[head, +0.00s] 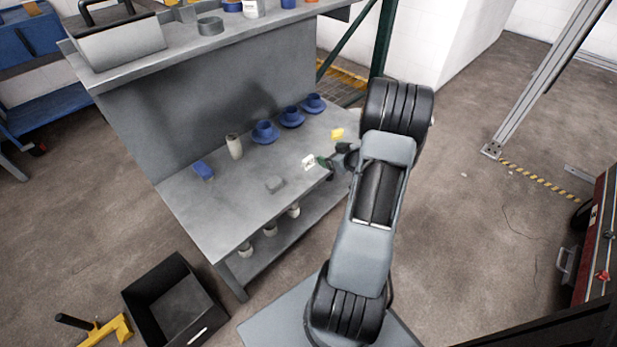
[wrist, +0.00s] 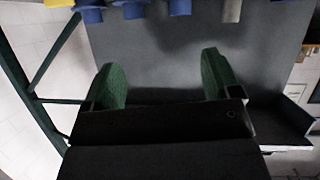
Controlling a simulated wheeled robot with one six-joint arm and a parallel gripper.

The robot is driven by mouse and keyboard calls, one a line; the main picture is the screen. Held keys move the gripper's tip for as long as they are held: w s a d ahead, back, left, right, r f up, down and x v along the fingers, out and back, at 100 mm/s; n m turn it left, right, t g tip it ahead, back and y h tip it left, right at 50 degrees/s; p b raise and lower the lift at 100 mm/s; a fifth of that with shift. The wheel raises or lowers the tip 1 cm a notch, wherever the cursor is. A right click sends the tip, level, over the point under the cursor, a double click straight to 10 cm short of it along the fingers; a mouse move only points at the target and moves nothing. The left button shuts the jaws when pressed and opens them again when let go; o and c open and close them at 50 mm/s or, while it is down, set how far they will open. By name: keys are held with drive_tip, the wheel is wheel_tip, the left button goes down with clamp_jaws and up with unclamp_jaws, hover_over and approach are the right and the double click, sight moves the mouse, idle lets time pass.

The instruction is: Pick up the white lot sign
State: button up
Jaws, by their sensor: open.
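The white lot sign (head: 308,162) is a small white piece with dark marks on the grey workbench top (head: 225,205). It is near the bench's right part in the head view. My gripper (head: 326,162) is just right of it there, partly hidden by my arm; I cannot tell whether they touch. In the wrist view the green fingers of my gripper (wrist: 162,82) are wide apart with nothing between them. I cannot make out the sign in that view.
Blue cups (head: 264,132) and a pale bottle (head: 234,146) stand behind the sign. A yellow piece (head: 337,133), a grey block (head: 275,184) and a blue box (head: 203,170) lie around it. A raised shelf (head: 215,45) runs along the back. The front-left bench top is clear.

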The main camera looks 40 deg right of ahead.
drive_tip(key=y+b, duration=0.1)
drive_tip(key=b, duration=0.1)
approach(308, 158)
drive_tip(key=shift+t, duration=0.4)
drive_tip(key=b+x, duration=0.1)
drive_tip(key=x, duration=0.3)
drive_tip(key=shift+s+d+f+b, duration=0.15)
drive_tip(key=shift+d+f+b, duration=0.05)
drive_tip(key=shift+f+b, duration=0.2)
drive_tip(key=shift+a+b+x, duration=0.15)
drive_tip(key=shift+b+x, duration=0.6)
drive_tip(key=shift+x, duration=0.75)
drive_tip(key=shift+a+b+x, duration=0.15)
drive_tip(key=shift+b+x, duration=0.6)
drive_tip(key=shift+x, duration=0.75)
drive_tip(key=shift+s, duration=0.1)
drive_tip(key=c, duration=1)
drive_tip(key=shift+r, duration=0.1)
